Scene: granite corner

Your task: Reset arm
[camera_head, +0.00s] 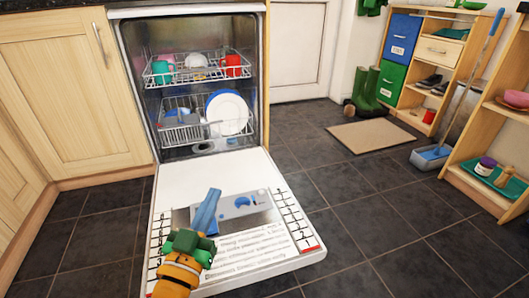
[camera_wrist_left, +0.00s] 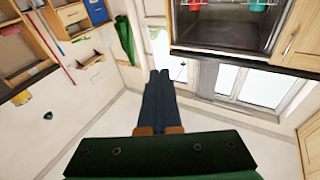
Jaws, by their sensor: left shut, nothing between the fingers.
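My left gripper (camera_head: 212,194) shows in the head view above the lowered dishwasher door (camera_head: 172,185), its arm coming in from the bottom. Its blue fingers are pressed together with nothing between them and point toward the dishwasher. They appear over the door; the exact height above it is hard to tell. In the left wrist view the closed fingers of the left gripper (camera_wrist_left: 160,74) stand in the middle, beyond a green housing. My right gripper is not in view.
The open dishwasher holds an upper rack (camera_head: 190,76) with cups and a lower rack (camera_head: 178,134) with a white plate (camera_head: 228,112). A wooden cabinet (camera_head: 70,85) stands left. Shelves, green boots (camera_head: 367,95) and a doormat (camera_head: 370,134) are right. Floor right of the door is clear.

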